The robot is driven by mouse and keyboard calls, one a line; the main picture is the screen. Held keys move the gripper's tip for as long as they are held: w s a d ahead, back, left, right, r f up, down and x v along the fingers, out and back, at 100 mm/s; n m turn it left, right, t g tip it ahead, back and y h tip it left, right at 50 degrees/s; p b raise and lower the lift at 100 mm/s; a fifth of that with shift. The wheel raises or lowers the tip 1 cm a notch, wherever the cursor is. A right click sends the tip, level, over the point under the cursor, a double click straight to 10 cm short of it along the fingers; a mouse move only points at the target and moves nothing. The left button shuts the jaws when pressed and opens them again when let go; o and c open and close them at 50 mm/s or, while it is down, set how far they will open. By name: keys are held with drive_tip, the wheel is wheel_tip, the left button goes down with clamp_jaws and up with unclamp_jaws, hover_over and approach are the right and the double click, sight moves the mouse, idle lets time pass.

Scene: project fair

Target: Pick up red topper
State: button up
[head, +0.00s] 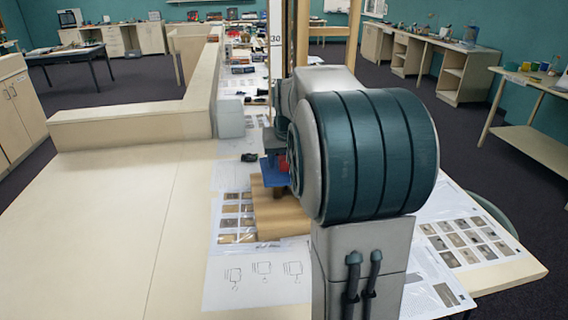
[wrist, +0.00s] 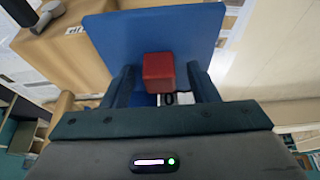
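The red topper (wrist: 158,72) is a small red block in the wrist view, set against a blue panel (wrist: 155,28). My gripper (wrist: 161,72) is open. Its two dark fingers stand on either side of the red topper, with a narrow gap showing at each side. In the head view, a small bit of the red topper (head: 283,163) shows beside my arm, above a blue piece (head: 272,176) on a wooden block (head: 277,218). My arm hides most of this spot there, so I cannot tell how the topper rests.
A pale table (head: 110,235) spreads to the left with a large clear area. Printed sheets (head: 262,278) lie around the wooden block. A low pale wall (head: 130,128) and a tall post marked 30 (head: 275,70) stand behind. A small dark object (head: 249,157) lies near the blue piece.

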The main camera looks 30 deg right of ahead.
drive_tip(key=c, duration=0.9)
drive_tip(key=shift+r, duration=0.1)
